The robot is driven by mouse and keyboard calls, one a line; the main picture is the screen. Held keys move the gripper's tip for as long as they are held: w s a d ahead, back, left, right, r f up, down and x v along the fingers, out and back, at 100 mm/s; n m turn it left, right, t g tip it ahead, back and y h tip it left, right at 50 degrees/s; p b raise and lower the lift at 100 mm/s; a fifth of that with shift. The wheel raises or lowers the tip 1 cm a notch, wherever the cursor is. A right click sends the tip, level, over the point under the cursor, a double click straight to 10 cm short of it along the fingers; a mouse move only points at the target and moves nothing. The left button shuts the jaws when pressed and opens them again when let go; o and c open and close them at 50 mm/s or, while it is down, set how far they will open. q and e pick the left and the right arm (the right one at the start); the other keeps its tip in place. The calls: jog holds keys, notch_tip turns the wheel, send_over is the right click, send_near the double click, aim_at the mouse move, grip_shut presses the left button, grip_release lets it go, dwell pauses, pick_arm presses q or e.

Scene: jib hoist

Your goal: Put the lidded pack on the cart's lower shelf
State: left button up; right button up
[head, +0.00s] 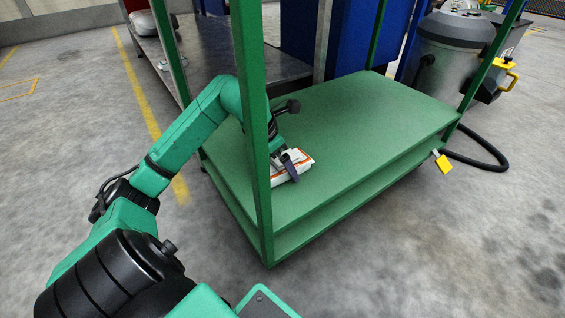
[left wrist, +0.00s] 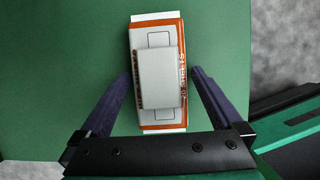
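The lidded pack (head: 303,161) is a white box with orange edges and lettering, with a paler raised block across its middle. It rests on the green cart's broad shelf surface (head: 370,120), near the left side. My left gripper (head: 289,168) is down at the pack. In the left wrist view the pack (left wrist: 158,124) lies between my two purple fingers, which stand apart with narrow green gaps on both sides. The fingers look open, not pressed on it. A cart post hides part of my left arm. My right gripper is not in view.
Green cart posts (head: 250,100) rise around the shelf, one close beside my left arm. Another green level (head: 330,222) shows below the shelf. The shelf right of the pack is empty. A grey vacuum-like drum (head: 447,55) with a black hose stands behind right.

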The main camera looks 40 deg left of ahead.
pick_arm(q)
jog(key=shift+r+p, duration=0.3)
jog(key=shift+r, duration=0.1)
jog(key=p+v, duration=0.3)
jog(key=v, duration=0.5)
jog(key=shift+s+a+r+p, duration=0.1)
jog(key=shift+r+p, duration=0.1)
jog(key=shift+p, duration=0.1)
jog(key=v, duration=0.3)
jog(key=shift+s+p, duration=0.2)
jog(key=shift+p, duration=0.2)
